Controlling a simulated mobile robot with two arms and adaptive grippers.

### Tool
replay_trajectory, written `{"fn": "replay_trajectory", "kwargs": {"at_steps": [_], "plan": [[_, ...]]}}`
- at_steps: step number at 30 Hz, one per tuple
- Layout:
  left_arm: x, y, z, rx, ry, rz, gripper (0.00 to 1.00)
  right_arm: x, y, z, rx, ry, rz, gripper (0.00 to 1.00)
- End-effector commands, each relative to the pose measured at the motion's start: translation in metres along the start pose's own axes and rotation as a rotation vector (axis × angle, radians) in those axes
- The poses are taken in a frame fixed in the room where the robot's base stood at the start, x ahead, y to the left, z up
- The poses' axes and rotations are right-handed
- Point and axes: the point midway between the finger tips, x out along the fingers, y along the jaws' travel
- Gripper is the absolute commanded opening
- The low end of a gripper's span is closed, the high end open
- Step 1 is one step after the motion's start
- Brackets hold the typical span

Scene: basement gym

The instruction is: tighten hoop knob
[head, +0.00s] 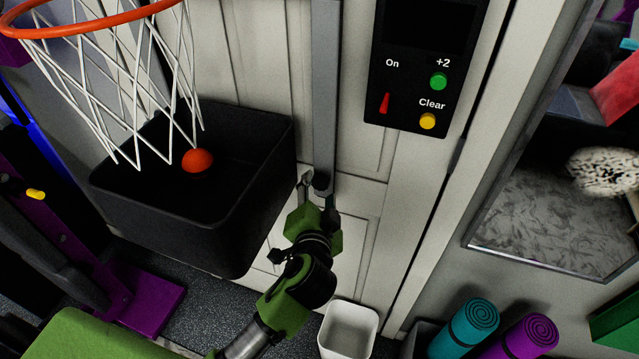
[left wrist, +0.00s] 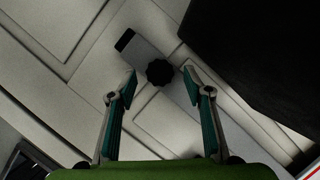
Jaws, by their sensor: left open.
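The hoop knob (left wrist: 160,73) is a dark, scalloped knob on the lower end of the grey hoop post (left wrist: 146,50). In the head view the knob (head: 321,183) sits low on the post (head: 326,90), in front of the pale door. My left gripper (head: 320,182) is open, with its fingers at the knob's height. In the left wrist view my left gripper (left wrist: 162,80) has one finger on each side of the knob, with a gap visible on both sides. The orange hoop (head: 90,22) with its white net is at the upper left. My right gripper is not in view.
A black bin (head: 165,215) with an orange ball (head: 198,160) is just left of the post. A black scoreboard panel (head: 425,60) is at upper right. A white basket (head: 348,330) and rolled mats (head: 470,325) stand on the floor below.

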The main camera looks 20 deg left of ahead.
Motion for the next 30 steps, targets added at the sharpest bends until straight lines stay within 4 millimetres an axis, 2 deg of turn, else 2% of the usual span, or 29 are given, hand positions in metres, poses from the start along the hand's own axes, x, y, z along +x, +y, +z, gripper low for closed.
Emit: {"fn": "replay_trajectory", "kwargs": {"at_steps": [6, 15, 16, 20, 30], "plan": [[0.020, 0.000, 0.000, 0.000, 0.000, 0.001, 0.46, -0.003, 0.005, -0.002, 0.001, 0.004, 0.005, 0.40], [0.022, 0.001, 0.000, -0.001, 0.001, 0.001, 0.46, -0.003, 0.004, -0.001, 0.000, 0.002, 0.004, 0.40], [0.022, 0.001, 0.000, -0.001, 0.001, 0.001, 0.43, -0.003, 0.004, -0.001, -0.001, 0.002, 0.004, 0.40], [0.022, 0.001, 0.000, 0.000, 0.000, 0.001, 0.10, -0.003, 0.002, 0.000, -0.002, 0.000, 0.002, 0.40], [0.022, 0.002, 0.000, 0.020, 0.000, -0.006, 0.08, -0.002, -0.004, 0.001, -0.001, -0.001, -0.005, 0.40]]}}
